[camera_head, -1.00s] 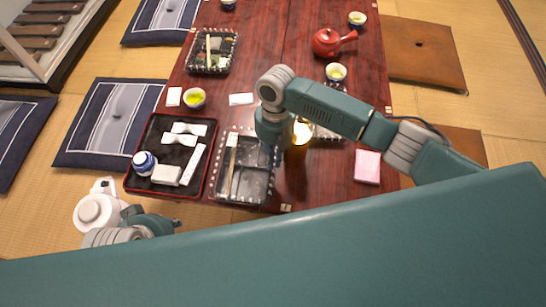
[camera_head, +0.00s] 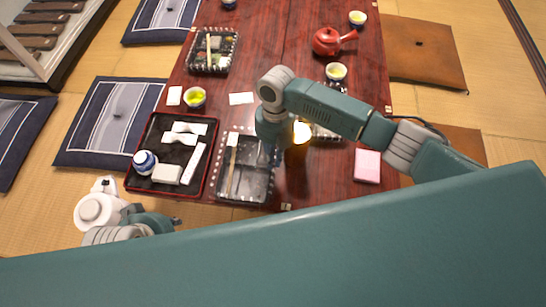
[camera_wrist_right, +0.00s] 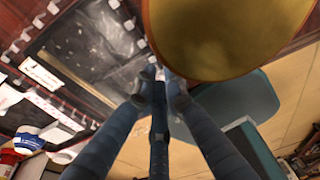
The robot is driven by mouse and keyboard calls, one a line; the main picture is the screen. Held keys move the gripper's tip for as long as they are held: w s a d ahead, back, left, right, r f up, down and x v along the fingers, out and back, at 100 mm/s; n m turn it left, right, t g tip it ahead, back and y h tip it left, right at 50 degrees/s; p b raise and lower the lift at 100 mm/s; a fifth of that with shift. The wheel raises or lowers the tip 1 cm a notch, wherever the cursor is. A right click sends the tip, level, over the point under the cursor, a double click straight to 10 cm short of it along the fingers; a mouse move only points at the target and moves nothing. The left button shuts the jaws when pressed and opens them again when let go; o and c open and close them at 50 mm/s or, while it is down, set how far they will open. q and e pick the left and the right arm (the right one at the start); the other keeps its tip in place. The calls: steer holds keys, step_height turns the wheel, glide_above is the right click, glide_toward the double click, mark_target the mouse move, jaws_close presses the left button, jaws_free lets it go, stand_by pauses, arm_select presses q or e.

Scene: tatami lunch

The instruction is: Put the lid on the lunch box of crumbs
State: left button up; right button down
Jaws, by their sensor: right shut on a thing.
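The lunch box of crumbs (camera_head: 246,192) is a dark tray with shiny, clear edges at the front of the table. In the right wrist view its dark inside shows pale crumbs (camera_wrist_right: 95,42). My right gripper (camera_head: 271,150) is at the box's right side, fingers pointing down; in the wrist view its fingertips (camera_wrist_right: 160,78) are closed together at that edge. They seem to hold the rim of the clear lid. The lid is hard to tell from the box, and I cannot tell whether it is seated. My left gripper (camera_head: 165,224) is low at the left; its fingers are unclear.
A black tray (camera_head: 145,186) lies left of the box. A pink packet (camera_head: 367,165) lies to the right.

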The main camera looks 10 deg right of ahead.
steer(key=shift+f, duration=0.6)
stand_by(0.6)
steer(key=shift+f, duration=0.5)
stand_by(1.2)
steer(key=c, duration=1.2)
jaws_free()
steer(key=shift+r, duration=0.1)
